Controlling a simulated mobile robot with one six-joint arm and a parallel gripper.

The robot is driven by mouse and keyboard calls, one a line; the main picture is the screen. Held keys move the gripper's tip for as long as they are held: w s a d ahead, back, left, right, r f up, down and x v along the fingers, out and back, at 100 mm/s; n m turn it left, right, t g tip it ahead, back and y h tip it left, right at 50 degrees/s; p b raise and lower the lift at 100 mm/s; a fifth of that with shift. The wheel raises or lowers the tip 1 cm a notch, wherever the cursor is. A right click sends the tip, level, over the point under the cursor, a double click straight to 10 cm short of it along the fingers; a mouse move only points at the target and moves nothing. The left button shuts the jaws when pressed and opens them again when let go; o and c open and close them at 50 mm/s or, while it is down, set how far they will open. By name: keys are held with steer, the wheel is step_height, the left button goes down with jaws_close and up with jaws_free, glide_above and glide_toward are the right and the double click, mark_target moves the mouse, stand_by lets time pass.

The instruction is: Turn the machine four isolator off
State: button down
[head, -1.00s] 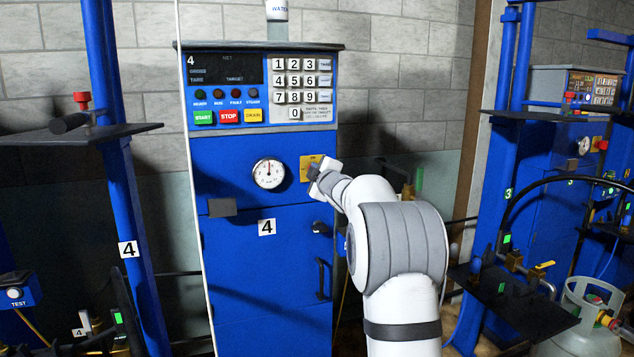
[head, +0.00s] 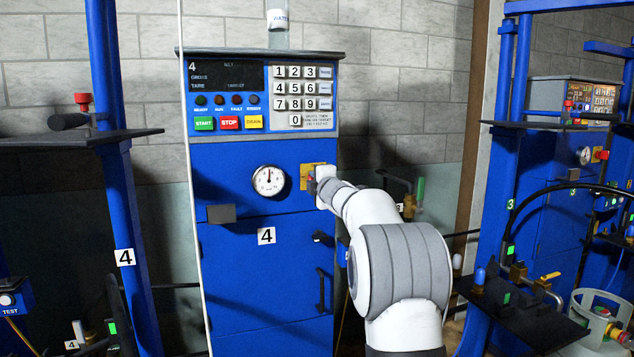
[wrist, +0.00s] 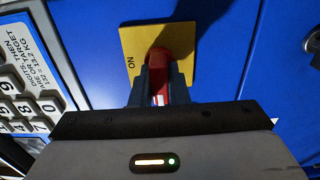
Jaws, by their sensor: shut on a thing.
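The machine four isolator is a red handle (wrist: 159,62) on a yellow plate (wrist: 132,42) in the wrist view. The word "ON" shows on the plate beside the handle. In the head view the plate (head: 306,172) is on the blue cabinet (head: 235,178) marked 4, right of the round gauge (head: 268,180). My gripper (wrist: 158,88) is shut on the red handle, with one dark finger on each side. In the head view my gripper (head: 312,184) is against the plate and the handle is mostly hidden.
A cabinet handle (head: 320,290) sticks out below. Pipework with a green lever (head: 420,190) is right of my arm. Dark shelves stand left (head: 70,139) and lower right (head: 520,309).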

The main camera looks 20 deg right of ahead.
steer(key=shift+f, duration=0.1)
steer(key=c, duration=1.4)
jaws_free()
steer(key=s+b, duration=0.1)
steer(key=s, duration=0.6)
steer(key=shift+s, duration=0.4)
